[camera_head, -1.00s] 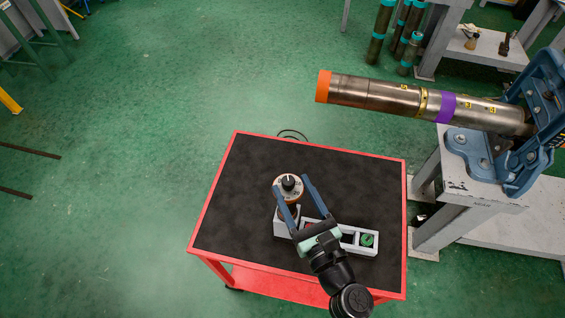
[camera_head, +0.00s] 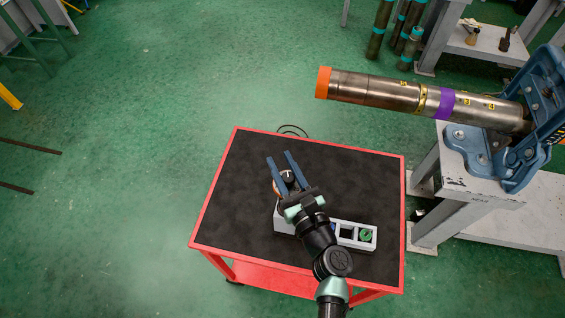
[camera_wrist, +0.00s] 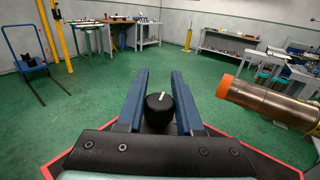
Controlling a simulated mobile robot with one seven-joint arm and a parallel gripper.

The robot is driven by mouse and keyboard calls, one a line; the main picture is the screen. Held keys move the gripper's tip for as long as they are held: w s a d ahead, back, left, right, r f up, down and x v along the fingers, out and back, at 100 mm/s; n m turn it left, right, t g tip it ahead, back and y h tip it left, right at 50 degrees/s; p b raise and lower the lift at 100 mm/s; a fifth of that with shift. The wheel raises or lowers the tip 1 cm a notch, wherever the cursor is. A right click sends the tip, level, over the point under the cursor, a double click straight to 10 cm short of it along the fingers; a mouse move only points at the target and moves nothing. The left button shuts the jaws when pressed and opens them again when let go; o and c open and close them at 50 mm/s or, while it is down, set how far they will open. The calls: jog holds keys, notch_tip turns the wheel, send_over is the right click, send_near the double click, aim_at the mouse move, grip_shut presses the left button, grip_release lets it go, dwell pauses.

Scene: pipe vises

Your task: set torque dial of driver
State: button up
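The driver's dial is a black knob (camera_wrist: 160,104) with a white pointer line on top, seen in the wrist view between my fingers. In the head view the knob (camera_head: 288,177) sits on top of the driver, which stands upright in a pale holder on the cart. My gripper (camera_head: 280,156) has its two blue fingers on either side of the knob, tips reaching past it. In the wrist view my gripper (camera_wrist: 160,72) looks open, with narrow gaps beside the knob. The dial's scale is mostly hidden.
The pale holder (camera_head: 352,245) has an open square slot and a green piece (camera_head: 365,236) at its right end. The red-edged cart (camera_head: 217,183) has bare black top around it. A steel pipe (camera_head: 375,92) with an orange end juts from a blue vise (camera_head: 482,150) at right.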

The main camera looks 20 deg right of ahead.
grip_shut()
jog(key=shift+n+y, duration=0.3)
jog(key=shift+y, duration=0.2)
jog(key=shift+a+n+y, duration=0.2)
jog(key=shift+n+y, duration=0.4)
jog(key=shift+y, duration=0.3)
jog(key=y, duration=0.1)
jog(key=n+g+y, duration=0.1)
jog(key=n+y+b, duration=0.1)
jog(key=shift+a+y, duration=0.25)
jog(key=shift+y, duration=0.05)
jog(key=shift+s+a+n+g+y+b, duration=0.15)
jog(key=shift+n+g+y+b, duration=0.25)
jog(key=shift+n+g+y, duration=0.35)
jog(key=shift+s+a+n+g+y+b, duration=0.1)
jog(key=shift+a+n+g+y+b, duration=0.1)
jog(key=shift+n+g+y+b, duration=0.45)
jog(key=shift+s+a+n+g+y+b, duration=0.15)
jog(key=shift+n+g+y, duration=0.25)
jog(key=shift+n+y, duration=0.5)
jog(key=shift+y, duration=0.3)
